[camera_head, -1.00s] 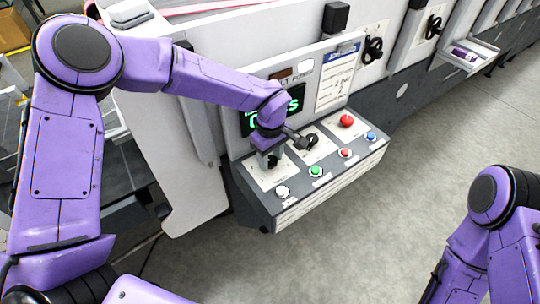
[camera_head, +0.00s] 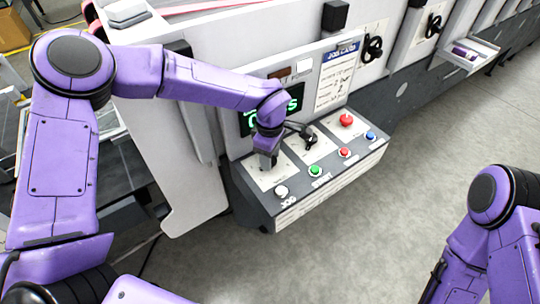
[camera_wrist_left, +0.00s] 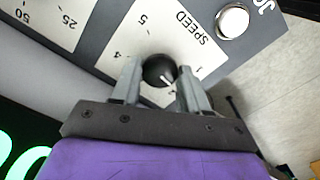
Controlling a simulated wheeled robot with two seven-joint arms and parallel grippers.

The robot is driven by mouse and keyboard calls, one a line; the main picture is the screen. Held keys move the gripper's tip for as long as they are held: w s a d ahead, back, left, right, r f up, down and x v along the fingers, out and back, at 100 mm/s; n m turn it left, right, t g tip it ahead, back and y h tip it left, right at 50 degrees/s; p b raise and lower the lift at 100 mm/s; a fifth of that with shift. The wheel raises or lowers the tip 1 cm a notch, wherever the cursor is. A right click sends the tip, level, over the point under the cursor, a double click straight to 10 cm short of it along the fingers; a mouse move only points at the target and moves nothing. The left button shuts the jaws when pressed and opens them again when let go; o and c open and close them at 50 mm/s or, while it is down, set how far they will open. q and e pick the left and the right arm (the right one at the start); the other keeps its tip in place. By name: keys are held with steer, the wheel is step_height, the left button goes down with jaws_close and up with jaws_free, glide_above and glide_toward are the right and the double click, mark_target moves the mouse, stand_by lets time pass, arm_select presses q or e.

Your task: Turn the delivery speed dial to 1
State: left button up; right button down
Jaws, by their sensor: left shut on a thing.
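The delivery speed dial (camera_wrist_left: 160,71) is a small black knob with a white pointer line on a white plate marked SPEED (camera_wrist_left: 170,33). In the left wrist view the figures 5 and 4 are left of the knob and 1 is right of it. The pointer slants to the lower right, toward the right finger; the figure beside it is partly hidden. My left gripper (camera_wrist_left: 157,85) is shut on the dial, one finger on each side. In the head view my left gripper (camera_head: 268,161) covers the dial at the panel's left end. My right gripper is out of view.
The sloped control panel (camera_head: 262,208) also bears a second black dial (camera_head: 310,140), a red mushroom button (camera_head: 346,120) and white (camera_head: 281,190), green (camera_head: 315,171), red (camera_head: 344,153) and blue (camera_head: 370,136) buttons. A screen and a job card (camera_head: 337,75) stand behind it. Open floor lies in front.

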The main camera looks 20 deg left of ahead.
arm_select(q)
steer(key=n, duration=0.3)
steer(key=shift+s+f+n, duration=0.1)
steer(key=shift+f+n, duration=0.15)
steer(key=shift+n, duration=0.15)
steer(key=shift+a+n+b, duration=0.1)
steer(key=shift+n+b, duration=0.55)
steer(key=shift+n, duration=1.15)
steer(key=o, duration=1.1)
steer(key=shift+c, duration=0.2)
steer(key=shift+r, duration=0.1)
